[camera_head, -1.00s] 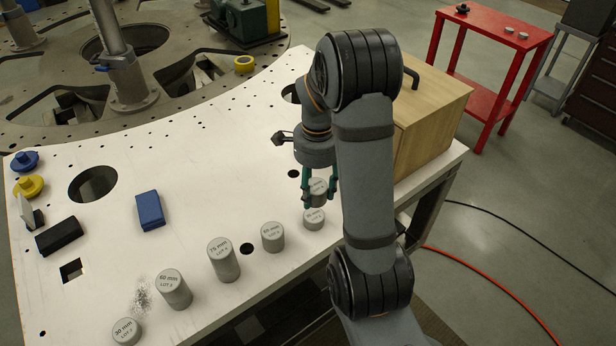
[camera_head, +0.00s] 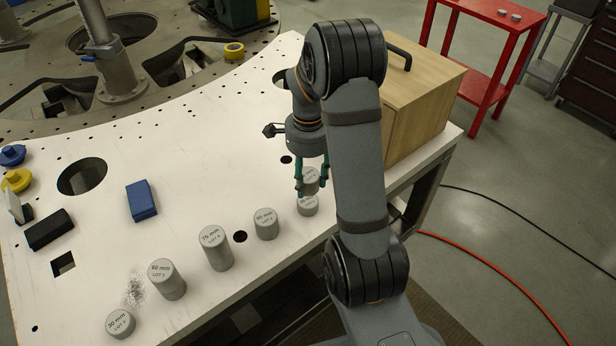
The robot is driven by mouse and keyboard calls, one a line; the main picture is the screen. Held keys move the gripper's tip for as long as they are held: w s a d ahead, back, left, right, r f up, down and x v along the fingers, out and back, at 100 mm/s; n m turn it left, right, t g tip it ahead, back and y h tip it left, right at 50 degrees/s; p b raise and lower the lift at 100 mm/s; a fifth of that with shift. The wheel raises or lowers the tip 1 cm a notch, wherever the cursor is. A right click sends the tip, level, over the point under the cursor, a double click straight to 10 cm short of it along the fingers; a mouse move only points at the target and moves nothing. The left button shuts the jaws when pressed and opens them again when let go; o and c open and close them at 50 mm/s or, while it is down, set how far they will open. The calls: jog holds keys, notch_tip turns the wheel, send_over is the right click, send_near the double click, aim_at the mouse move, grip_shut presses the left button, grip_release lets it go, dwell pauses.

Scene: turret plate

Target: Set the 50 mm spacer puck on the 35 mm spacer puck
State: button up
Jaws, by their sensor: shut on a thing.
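My gripper (camera_head: 312,188), with green fingers, is shut on a grey cylindrical puck (camera_head: 312,176), taken to be the 50 mm spacer puck; its label cannot be read. My arm partly covers the right side of the gripper. A short grey puck (camera_head: 307,207), taken to be the 35 mm spacer puck, stands upright on the white plate (camera_head: 215,185) just below the held puck in the picture. The held puck looks upright and close over it. I cannot tell whether the two touch or are lined up.
Several grey pucks stand in a row to the left, including a 75 mm one (camera_head: 215,248) and a 30 mm one (camera_head: 120,323). A blue block (camera_head: 141,201) and a black block (camera_head: 50,230) lie further left. A wooden box (camera_head: 425,95) stands close behind my arm.

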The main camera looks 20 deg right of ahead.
aim_at(308, 201)
jog(key=shift+f+b, duration=2)
jog(key=shift+f, duration=0.5)
jog(key=o, duration=1.6)
jog(key=shift+c, duration=0.2)
notch_tip(308, 201, up, 12)
jog(key=shift+r, duration=0.1)
